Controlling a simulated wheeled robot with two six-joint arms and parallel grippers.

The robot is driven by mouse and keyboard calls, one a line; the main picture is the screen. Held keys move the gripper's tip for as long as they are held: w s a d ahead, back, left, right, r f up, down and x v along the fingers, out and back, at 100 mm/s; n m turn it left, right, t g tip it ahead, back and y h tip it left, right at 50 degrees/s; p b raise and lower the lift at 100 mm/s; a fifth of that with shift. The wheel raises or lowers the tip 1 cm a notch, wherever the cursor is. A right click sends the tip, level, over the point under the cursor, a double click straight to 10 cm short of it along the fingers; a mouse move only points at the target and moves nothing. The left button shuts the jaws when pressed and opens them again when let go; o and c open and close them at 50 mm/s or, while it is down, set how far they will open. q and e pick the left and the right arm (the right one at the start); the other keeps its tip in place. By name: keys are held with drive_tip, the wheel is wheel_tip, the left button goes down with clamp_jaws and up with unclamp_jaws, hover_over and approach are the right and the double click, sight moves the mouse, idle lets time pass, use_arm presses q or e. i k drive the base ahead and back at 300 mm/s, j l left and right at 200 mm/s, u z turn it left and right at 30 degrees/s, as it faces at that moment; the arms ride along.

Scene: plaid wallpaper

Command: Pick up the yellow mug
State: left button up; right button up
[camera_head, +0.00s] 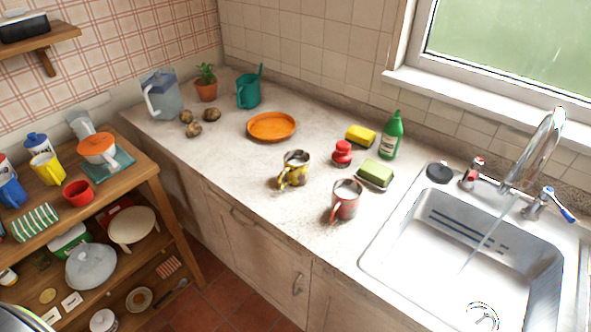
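A plain yellow mug (48,170) stands on the top board of the wooden shelf at the left, among other cups. A second mug, partly yellow with a dark and pale pattern (294,170), stands on the counter near its front edge, its handle toward the lower left. Neither of my grippers is in view, and nothing touches either mug.
On the shelf, a blue mug (11,190), a red cup (77,192) and an orange-lidded pot (98,149) stand close to the yellow mug. On the counter, a red mug (345,200) stands near the patterned one. The sink (450,235) is at the right with water running.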

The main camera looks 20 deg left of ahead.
sight(297, 161)
drive_tip(key=z, duration=1.15)
drive_tip(key=u, duration=2.4)
drive_tip(key=k+u, duration=0.3)
drive_tip(key=u, duration=0.2)
drive_tip(key=k+u, duration=0.3)
drive_tip(key=u, duration=0.15)
